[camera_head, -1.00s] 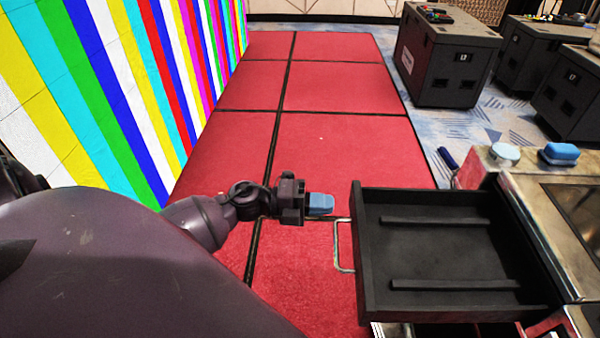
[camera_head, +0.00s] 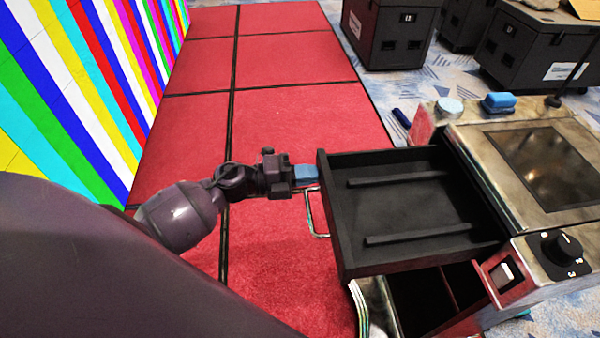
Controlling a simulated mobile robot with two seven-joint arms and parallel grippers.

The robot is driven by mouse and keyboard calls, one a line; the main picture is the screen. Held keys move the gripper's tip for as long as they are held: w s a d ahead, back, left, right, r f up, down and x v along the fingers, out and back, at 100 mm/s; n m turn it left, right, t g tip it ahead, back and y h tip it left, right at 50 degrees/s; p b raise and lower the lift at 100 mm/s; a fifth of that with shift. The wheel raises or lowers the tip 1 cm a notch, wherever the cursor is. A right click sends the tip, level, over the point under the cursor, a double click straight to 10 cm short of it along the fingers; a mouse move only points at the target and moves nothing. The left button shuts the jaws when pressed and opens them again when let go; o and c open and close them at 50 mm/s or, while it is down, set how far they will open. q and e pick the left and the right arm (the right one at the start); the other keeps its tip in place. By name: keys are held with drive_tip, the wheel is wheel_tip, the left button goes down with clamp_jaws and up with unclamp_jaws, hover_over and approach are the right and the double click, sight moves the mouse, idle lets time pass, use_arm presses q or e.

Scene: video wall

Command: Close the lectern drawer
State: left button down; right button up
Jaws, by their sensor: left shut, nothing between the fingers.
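The lectern drawer (camera_head: 400,198) is a black open tray with two ridges on its floor, pulled out to the left from the lectern (camera_head: 470,135). It looks empty. Its metal handle (camera_head: 314,214) sticks out from the left front face. My left gripper (camera_head: 306,173), with blue fingertips, is shut and empty. Its tips are at or very close to the drawer's front face, just above the handle in the picture; I cannot tell if they touch. My right gripper is not in view.
The lectern top carries a dark screen (camera_head: 535,165), a blue block (camera_head: 498,102), a round pale item (camera_head: 449,106) and a black knob (camera_head: 561,248). An open compartment (camera_head: 425,300) shows below the drawer. Black cases (camera_head: 390,32) stand behind. Red floor (camera_head: 290,115) is clear.

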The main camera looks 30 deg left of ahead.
use_arm(q)
drive_tip(key=p, duration=0.2)
approach(423, 170)
drive_tip(key=s+a+r, duration=0.2)
drive_tip(key=a+r, duration=0.1)
drive_tip(key=shift+s+a, duration=0.15)
drive_tip(key=shift+s, duration=0.15)
drive_tip(key=b+x, duration=0.2)
drive_tip(key=x, duration=1.2)
drive_tip(key=shift+w+f, duration=0.1)
drive_tip(key=shift+f, duration=0.1)
drive_tip(key=shift+r, duration=0.2)
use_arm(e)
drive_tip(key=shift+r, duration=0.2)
use_arm(q)
drive_tip(key=shift+r, duration=0.15)
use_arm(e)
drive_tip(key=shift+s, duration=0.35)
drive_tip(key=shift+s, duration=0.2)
